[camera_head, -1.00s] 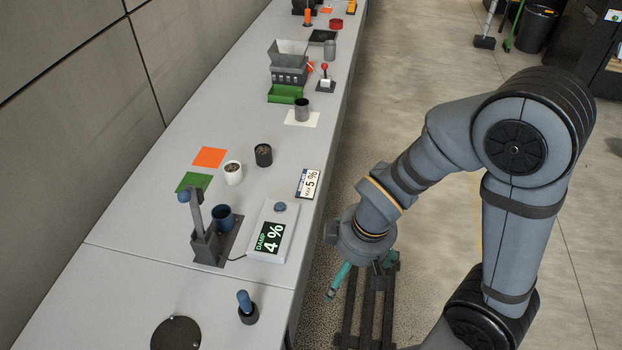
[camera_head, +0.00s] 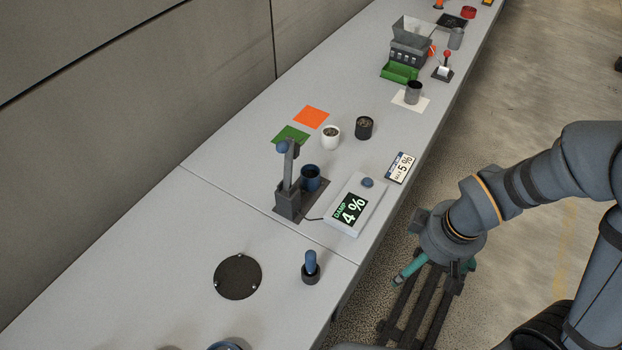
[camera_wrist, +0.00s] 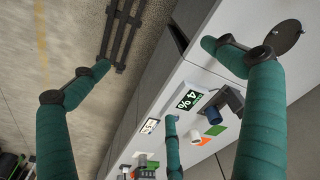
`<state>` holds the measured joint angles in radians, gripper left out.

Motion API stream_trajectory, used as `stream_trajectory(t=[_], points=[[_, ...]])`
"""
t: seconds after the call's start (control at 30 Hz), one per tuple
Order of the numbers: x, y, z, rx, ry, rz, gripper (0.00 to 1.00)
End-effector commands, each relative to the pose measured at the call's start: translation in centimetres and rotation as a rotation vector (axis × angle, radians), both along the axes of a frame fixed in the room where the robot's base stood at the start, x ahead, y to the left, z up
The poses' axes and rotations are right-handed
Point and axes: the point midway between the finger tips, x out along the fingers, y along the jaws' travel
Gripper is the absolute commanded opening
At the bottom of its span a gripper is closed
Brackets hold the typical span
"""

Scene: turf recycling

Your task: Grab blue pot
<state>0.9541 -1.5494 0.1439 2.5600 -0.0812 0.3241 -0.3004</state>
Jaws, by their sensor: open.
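The blue pot (camera_head: 311,178) is a dark blue cup standing upright on the dark base of a lever device (camera_head: 288,204), left of the damp meter (camera_head: 352,208). It also shows small in the wrist view (camera_wrist: 213,115). My gripper (camera_head: 432,272) has teal fingers and is open and empty. It hangs off the bench's front side, to the right of and apart from the pot. In the wrist view its fingers are spread wide with nothing between them. The pot's lower part is partly hidden by the lever device.
A white pot (camera_head: 331,138) and a black pot (camera_head: 364,128) stand beyond the device. A blue-handled tool (camera_head: 311,268) and a dark disc (camera_head: 238,277) are nearer on the bench. A blue object (camera_head: 225,346) is cut off at the bottom edge. A dark rail frame (camera_head: 410,310) lies below my gripper.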

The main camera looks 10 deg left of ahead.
Motion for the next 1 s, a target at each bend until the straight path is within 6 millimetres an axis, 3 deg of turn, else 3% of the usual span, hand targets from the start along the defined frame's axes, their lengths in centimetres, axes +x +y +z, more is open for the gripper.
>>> stream_trajectory(t=[0.37, 0.83, 1.0], points=[[0.0, 0.0, 0.0, 0.0, 0.0, 0.0, 1.0], [0.0, 0.0, 0.0, 0.0, 0.0, 0.0, 0.72], [0.0, 0.0, 0.0, 0.0, 0.0, 0.0, 0.71]])
